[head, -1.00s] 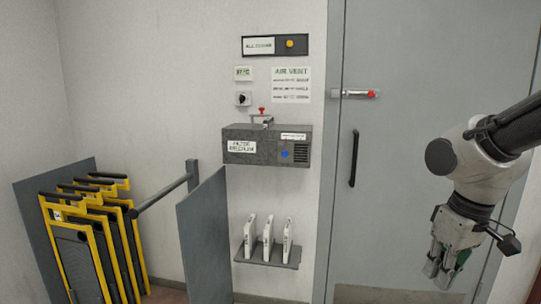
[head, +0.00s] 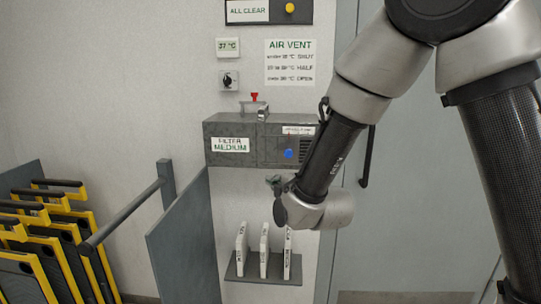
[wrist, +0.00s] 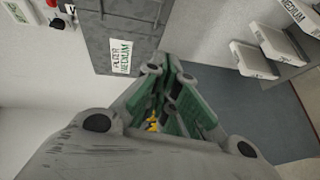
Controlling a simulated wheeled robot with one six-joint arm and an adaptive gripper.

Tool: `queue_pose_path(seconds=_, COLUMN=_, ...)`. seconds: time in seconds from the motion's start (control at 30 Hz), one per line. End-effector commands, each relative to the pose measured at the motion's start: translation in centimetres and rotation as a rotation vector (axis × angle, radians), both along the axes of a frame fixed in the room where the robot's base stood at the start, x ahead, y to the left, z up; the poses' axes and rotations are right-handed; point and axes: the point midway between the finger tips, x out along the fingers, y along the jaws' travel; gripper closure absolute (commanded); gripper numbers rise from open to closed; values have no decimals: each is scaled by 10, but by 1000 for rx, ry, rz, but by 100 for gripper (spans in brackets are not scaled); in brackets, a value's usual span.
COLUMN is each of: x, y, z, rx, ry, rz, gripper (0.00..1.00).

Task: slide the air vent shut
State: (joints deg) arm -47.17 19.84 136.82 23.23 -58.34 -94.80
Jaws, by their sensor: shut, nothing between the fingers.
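The air vent (head: 304,147) is a small slatted grille at the right of the grey wall box (head: 235,131). A blue knob (head: 289,154) sits at the grille's left side. Dark slats show right of the knob; my arm hides the grille's right part.
An air vent sign (head: 290,63), a temperature display (head: 228,47) and a rotary switch (head: 229,80) are above the box. A shelf (head: 262,279) with three white cartridges is below. A grey panel (head: 185,240) stands left, beside yellow-framed plates (head: 60,225). A door is right.

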Motion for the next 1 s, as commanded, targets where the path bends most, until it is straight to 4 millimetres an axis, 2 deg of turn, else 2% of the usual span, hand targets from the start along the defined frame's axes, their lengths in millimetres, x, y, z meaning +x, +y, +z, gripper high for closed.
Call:
queue_pose_path(seconds=0.1, x=4, y=-4, z=22, rx=-68, ry=-140, rz=-7, gripper=100)
queue_pose_path(seconds=0.2, x=5, y=-5, z=29, rx=-115, ry=-196, rz=-6, gripper=100)
queue_pose_path(seconds=0.67, x=7, y=-4, z=29, rx=-144, ry=-208, rz=-2, gripper=100)
queue_pose_path(seconds=0.83, x=24, y=4, z=28, rx=-144, ry=-207, rz=-3, gripper=100)
queue_pose_path(seconds=1.0, x=56, y=19, z=26, rx=-144, ry=-208, rz=-4, gripper=100)
